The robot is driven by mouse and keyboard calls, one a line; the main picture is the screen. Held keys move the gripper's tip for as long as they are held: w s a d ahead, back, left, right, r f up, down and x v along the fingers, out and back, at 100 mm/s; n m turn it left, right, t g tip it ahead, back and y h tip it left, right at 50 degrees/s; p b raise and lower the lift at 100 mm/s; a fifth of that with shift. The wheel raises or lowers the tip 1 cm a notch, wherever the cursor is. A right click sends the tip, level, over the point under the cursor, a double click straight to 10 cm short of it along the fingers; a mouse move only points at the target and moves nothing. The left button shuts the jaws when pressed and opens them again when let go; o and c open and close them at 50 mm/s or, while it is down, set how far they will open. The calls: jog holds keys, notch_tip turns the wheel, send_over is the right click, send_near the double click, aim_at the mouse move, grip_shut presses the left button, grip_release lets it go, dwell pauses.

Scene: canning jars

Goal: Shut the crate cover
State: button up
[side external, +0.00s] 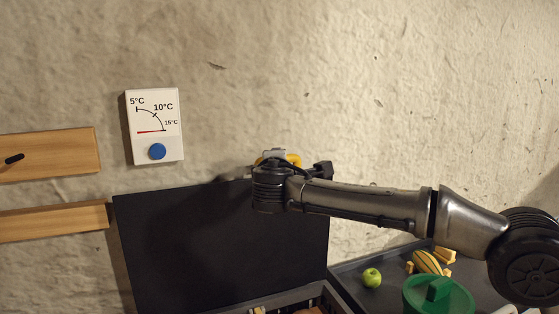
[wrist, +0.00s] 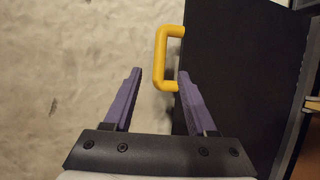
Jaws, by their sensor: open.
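The crate cover (side external: 215,250) is a black panel standing raised, up against the wall, hinged at the back of the crate. The crate (side external: 308,292) shows only at the bottom of the side view, cut off by the frame. In the wrist view the cover (wrist: 235,65) fills the right side, with a yellow handle (wrist: 160,58) on its edge. My gripper (wrist: 160,76) is open, its purple fingers pointing at the handle, which lies ahead between the tips, not clasped. In the side view my wrist hides most of the handle (side external: 294,160).
A dial thermometer (side external: 155,127) and wooden boards (side external: 50,155) are on the rough wall.

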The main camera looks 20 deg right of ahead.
jog(key=x, duration=1)
jog(key=shift+d, duration=0.1)
grip_shut()
dwell(1.2)
